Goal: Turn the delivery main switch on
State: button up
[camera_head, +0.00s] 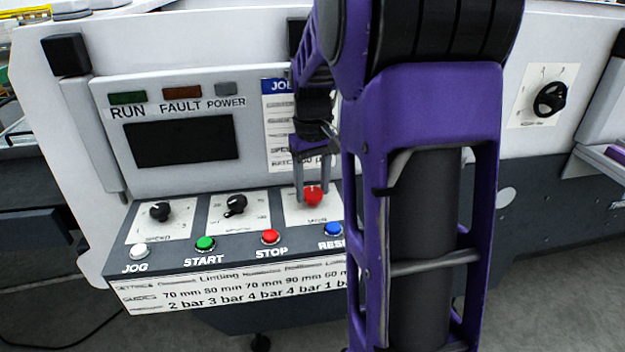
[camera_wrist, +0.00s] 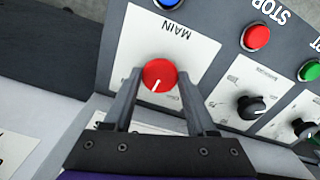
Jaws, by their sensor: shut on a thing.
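The main switch is a red round knob (camera_wrist: 160,73) on a white plate marked MAIN (camera_wrist: 190,48). Its white pointer line points toward the bottom of the wrist view, slightly left, away from the word MAIN. My gripper (camera_wrist: 158,78) has one finger on each side of the knob and is shut on it. In the head view, the red knob (camera_head: 313,197) is at the right end of the sloped control panel, with my gripper (camera_head: 312,185) reaching down onto it from above. My arm hides the area to the right of it.
Two black knobs (camera_head: 160,211) (camera_head: 236,204) sit left of the switch. White JOG (camera_head: 138,251), green START (camera_head: 205,243), red STOP (camera_head: 270,237) and blue (camera_head: 333,229) buttons line the front. A dark display (camera_head: 182,141) and lamps are above. A black handwheel (camera_head: 550,98) is at right.

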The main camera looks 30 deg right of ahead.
aim_at(312, 192)
jog(key=m+p, duration=0.1)
jog(key=m, duration=0.3)
jog(key=shift+r+p, duration=0.15)
jog(key=shift+p, duration=0.15)
jog(key=shift+m+p, duration=0.5)
jog(key=shift+m, duration=1.3)
jog(key=o, duration=1.4)
notch_tip(312, 192, up, 17)
jog(key=shift+r+p, duration=0.1)
jog(key=shift+p, duration=0.25)
jog(key=shift+a, duration=0.1)
